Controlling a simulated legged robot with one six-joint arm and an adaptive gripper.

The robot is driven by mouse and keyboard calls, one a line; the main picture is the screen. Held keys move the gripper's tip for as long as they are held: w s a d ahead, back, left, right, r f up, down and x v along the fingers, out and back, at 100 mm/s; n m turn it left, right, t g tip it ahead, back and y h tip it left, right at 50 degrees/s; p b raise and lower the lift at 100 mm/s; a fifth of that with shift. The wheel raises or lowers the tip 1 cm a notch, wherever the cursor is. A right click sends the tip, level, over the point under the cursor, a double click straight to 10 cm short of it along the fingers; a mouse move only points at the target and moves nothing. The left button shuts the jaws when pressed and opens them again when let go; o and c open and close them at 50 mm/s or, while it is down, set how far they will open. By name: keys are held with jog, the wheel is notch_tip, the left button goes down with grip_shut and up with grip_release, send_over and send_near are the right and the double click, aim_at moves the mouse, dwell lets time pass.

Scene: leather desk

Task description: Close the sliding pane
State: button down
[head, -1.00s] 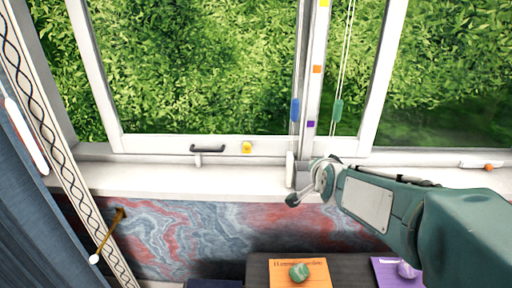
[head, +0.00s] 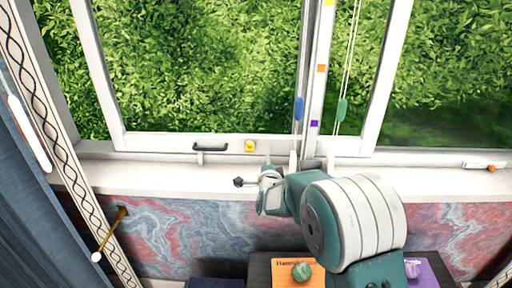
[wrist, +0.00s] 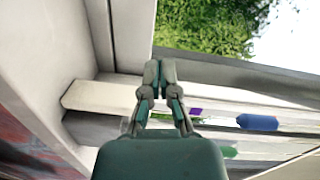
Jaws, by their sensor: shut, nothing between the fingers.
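A white-framed sliding pane (head: 97,75) fills the left of the window in the head view. A dark bar handle (head: 210,147) and a yellow fitting (head: 249,146) sit on its bottom rail. A strip of greenery shows between the pane's left stile and the outer frame. My gripper (head: 240,182) points left, over the sill, below and apart from the yellow fitting. In the wrist view my gripper (wrist: 160,66) has its fingers together, with nothing between them, close to pale frame rails. My arm hides part of the sill and the wall below.
A blue cord toggle (head: 299,108) and a green one (head: 342,109) hang by the middle post. A patterned strip and curtain (head: 20,190) stand at left. Below lie an orange card (head: 285,275) and a purple card (head: 428,270) with stones. The left sill is clear.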

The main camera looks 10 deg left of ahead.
send_near(267, 146)
jog(key=w+a+r, duration=0.1)
jog(key=w+r, duration=0.2)
jog(key=r, duration=0.1)
jog(key=a, duration=0.2)
jog(key=a+f, duration=0.1)
jog(key=a, duration=0.1)
jog(key=shift+w, duration=0.15)
